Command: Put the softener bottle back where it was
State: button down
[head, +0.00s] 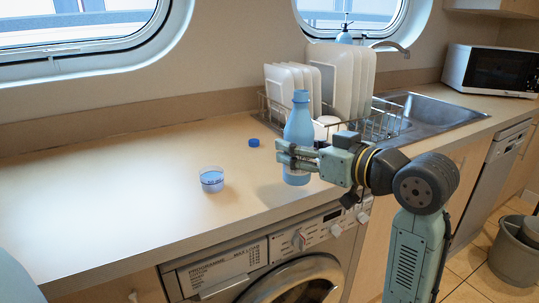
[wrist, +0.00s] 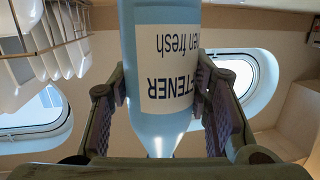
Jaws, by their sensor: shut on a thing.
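The softener bottle (head: 299,125) is light blue and stands upright near the front edge of the counter, in the middle of the head view. A clear cup (head: 212,179) with blue liquid stands to the left.
A wire dish rack (head: 386,124) with white plates (head: 345,82) stands behind the bottle, beside the metal sink (head: 430,110). A microwave (head: 490,70) is at the back right. A washing machine (head: 265,262) sits below the counter. The counter's left part (head: 90,195) is clear.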

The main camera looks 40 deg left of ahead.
jog(key=shift+w+a+f+p, duration=0.8)
jog(key=shift+w+a, duration=0.5)
jog(key=shift+a, duration=0.8)
jog(key=shift+w+a+f+p, duration=0.8)
jog(key=shift+w+a, duration=0.55)
jog(key=shift+a, duration=0.75)
jog(key=shift+w+a+f+p, duration=0.75)
jog(key=shift+w+a, duration=0.55)
jog(key=shift+a, duration=0.8)
jog(key=shift+f, duration=0.3)
jog(key=c, duration=0.8)
grip_release()
jog(key=shift+c, duration=0.2)
